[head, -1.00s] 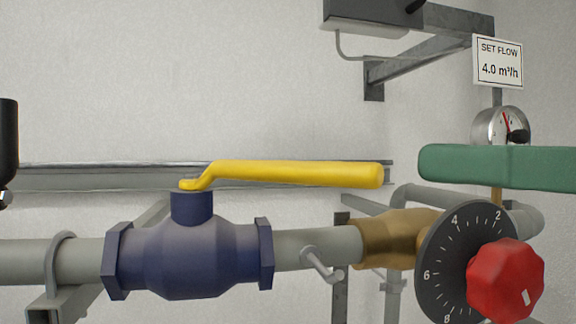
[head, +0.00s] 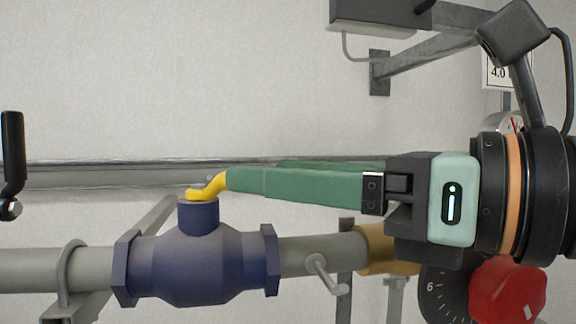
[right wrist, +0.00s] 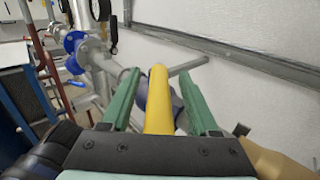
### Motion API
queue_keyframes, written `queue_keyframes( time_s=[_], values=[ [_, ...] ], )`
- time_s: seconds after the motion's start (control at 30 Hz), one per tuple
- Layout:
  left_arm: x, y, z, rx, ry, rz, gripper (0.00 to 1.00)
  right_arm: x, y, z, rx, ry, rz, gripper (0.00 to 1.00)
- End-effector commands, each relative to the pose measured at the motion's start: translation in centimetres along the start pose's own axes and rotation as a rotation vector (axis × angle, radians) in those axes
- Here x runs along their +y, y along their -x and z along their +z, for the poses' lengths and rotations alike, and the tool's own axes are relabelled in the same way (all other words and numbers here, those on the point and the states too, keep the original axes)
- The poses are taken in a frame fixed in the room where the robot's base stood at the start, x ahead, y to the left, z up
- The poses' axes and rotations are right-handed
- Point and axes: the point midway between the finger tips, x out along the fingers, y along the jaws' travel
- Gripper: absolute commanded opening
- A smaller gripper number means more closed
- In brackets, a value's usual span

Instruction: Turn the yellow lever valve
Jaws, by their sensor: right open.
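The yellow lever (head: 205,190) sits on top of the dark blue valve body (head: 200,262) in the head view. It lies along the pipe, its handle pointing right and mostly hidden behind the green fingers. My right gripper (head: 240,180) comes in from the right, level, with its fingers along the handle. In the right wrist view the lever (right wrist: 158,100) runs between the two open green fingers (right wrist: 158,88), with a gap on each side. My left gripper is not in view.
The grey pipe (head: 35,268) runs through the valve. A small grey handle (head: 326,275) sticks out right of it. A red knob (head: 507,290) with a black dial (head: 440,293) stands at lower right. A metal rail (head: 80,174) crosses the wall behind.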

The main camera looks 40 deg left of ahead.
Motion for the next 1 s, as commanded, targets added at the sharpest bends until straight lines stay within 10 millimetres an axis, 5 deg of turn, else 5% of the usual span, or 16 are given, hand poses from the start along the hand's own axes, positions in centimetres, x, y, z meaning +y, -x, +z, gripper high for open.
queue_keyframes(
  time_s=[0.23, 0.77, 1.0],
  values=[
    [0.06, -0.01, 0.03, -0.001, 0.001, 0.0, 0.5, -0.03, -0.04, -0.03, 0.0, -0.001, 0.0, 0.6],
    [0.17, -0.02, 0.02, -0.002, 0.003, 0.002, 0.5, -0.05, 0.0, -0.02, 0.0, -0.001, 0.0, 0.01],
    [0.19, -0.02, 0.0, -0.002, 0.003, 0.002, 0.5, -0.06, 0.0, -0.02, 0.0, -0.001, -0.001, 0.0]
  ],
)
